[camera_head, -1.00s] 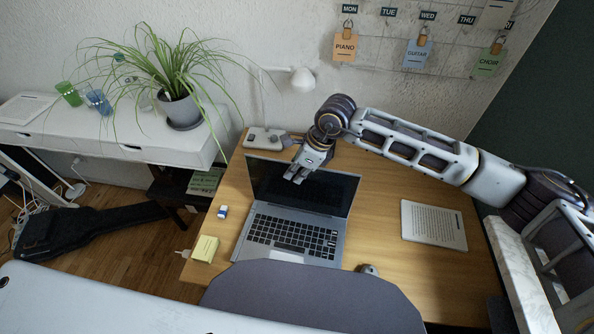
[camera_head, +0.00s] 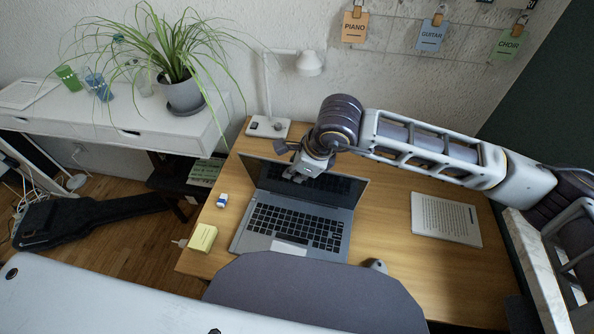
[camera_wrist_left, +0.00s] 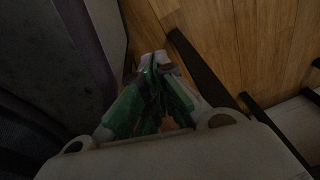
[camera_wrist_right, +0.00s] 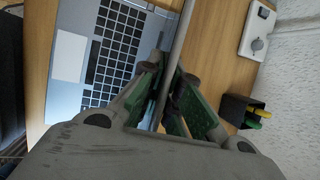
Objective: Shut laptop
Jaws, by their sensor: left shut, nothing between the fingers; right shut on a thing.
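The open grey laptop (camera_head: 293,228) sits on the wooden desk, its keyboard towards me and its dark screen (camera_head: 335,189) raised at the back. My right gripper (camera_head: 300,176) is at the top edge of the screen, left of its middle, and hides part of it. In the right wrist view the green-padded fingers (camera_wrist_right: 168,80) are shut on the thin screen edge, with the keyboard (camera_wrist_right: 112,50) beyond on the left. My left gripper (camera_wrist_left: 155,68) is shut and empty, low above the wood floor; it is outside the head view.
A lamp (camera_head: 268,127) stands behind the laptop. A chair back (camera_head: 310,290) stands in front. A pen holder (camera_wrist_right: 240,110) is near the lamp base. Desk right of the laptop is mostly clear.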

